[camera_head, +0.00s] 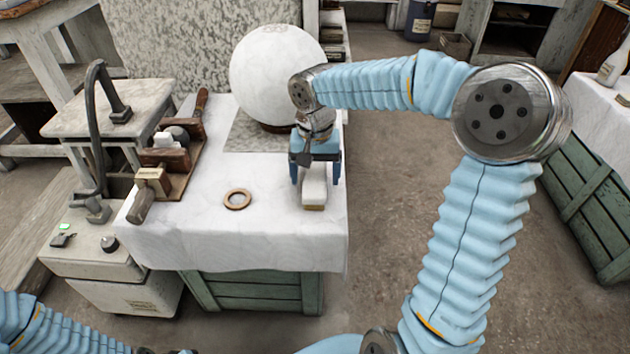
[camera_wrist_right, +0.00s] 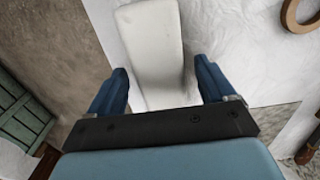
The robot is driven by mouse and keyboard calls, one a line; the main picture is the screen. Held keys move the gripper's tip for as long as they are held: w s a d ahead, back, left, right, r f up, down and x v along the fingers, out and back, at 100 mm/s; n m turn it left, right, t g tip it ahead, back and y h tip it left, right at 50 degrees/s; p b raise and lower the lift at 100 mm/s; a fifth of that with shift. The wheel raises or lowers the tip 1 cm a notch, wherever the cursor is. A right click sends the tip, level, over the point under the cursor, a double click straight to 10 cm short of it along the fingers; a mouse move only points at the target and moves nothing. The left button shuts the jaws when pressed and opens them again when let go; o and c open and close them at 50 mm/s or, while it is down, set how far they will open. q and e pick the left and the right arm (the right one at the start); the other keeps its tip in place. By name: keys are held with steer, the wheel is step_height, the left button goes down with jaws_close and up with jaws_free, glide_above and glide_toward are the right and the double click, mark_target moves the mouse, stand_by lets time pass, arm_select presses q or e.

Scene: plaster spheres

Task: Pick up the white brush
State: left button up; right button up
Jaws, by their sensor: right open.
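The white brush (camera_head: 314,193) lies on the white-clothed table near its front right, with a tan end toward the front edge. In the wrist view the brush (camera_wrist_right: 150,40) is a pale, smooth block running between the fingers and beyond them. My right gripper (camera_head: 316,181) is open above the brush, with one blue finger on each side of it. In the wrist view the right gripper (camera_wrist_right: 162,78) shows gaps between the fingers and the brush. The brush's rear part is hidden under the gripper. My left arm shows at the bottom left, but its gripper is not visible.
A large white sphere (camera_head: 277,75) stands behind the gripper, close to my right arm. A tan ring (camera_head: 237,199) lies left of the brush. A wooden tray (camera_head: 182,178) with tools is farther left. The cloth (camera_head: 262,240) in front is clear.

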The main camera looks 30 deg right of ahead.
steer(key=shift+f, duration=0.7)
steer(key=c, duration=1.1)
steer(key=shift+r, duration=0.1)
steer(key=shift+r, duration=0.2)
step_height(320, 180, up, 2)
steer(key=shift+r, duration=0.2)
steer(key=s+a+r, duration=0.1)
steer(key=a+r, duration=0.2)
steer(key=a, duration=0.1)
steer(key=s+a+r, duration=0.1)
steer(key=a+r, duration=0.2)
steer(key=a, duration=0.2)
steer(key=s+a+r, duration=0.2)
steer(key=a+r, duration=0.2)
steer(key=shift+a, duration=0.25)
